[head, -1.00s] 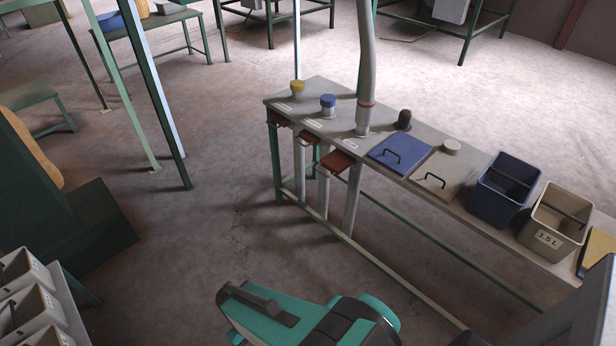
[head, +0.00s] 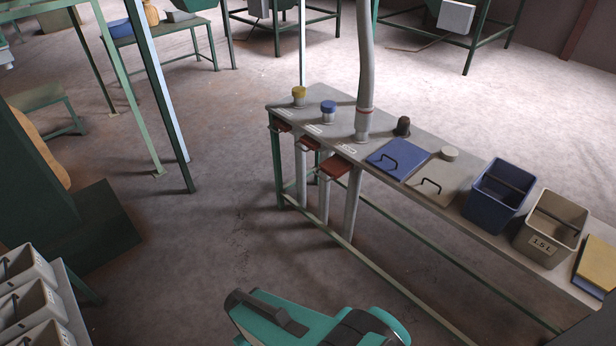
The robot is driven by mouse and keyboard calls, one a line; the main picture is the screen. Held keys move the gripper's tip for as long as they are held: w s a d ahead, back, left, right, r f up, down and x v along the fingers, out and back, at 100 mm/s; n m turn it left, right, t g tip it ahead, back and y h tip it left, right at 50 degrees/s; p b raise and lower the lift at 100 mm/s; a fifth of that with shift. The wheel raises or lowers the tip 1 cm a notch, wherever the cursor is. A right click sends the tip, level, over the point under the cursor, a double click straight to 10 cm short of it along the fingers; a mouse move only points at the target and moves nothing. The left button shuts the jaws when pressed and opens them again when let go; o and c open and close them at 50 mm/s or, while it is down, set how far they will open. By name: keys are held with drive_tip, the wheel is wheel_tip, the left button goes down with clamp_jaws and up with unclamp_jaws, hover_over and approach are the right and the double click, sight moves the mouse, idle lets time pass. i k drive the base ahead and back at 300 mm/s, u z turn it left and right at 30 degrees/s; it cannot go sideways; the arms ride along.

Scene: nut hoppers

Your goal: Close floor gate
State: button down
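Three red slide gates sit under the front edge of the long grey bench, at the tops of pale pipes: a left one (head: 281,126), a middle one (head: 309,143) and a right one (head: 336,166). The right gate shows the largest red plate. White labels lie on the bench above them, too small to read, so I cannot tell which is the floor gate. The teal and dark end part of my arm (head: 268,312) is at the bottom centre, well apart from the gates. I cannot make out my gripper's fingers.
The bench carries a yellow-capped stub (head: 299,96), a blue-capped stub (head: 328,109), a tall grey pipe (head: 366,75), a blue lid (head: 397,158), a blue bin (head: 497,194) and a beige bin (head: 552,226). Pale bins (head: 27,304) stand at lower left. The floor before the gates is clear.

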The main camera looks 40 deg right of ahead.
sight(336, 167)
drive_tip(key=z, duration=0.1)
drive_tip(key=i, duration=0.95)
drive_tip(key=u, duration=0.05)
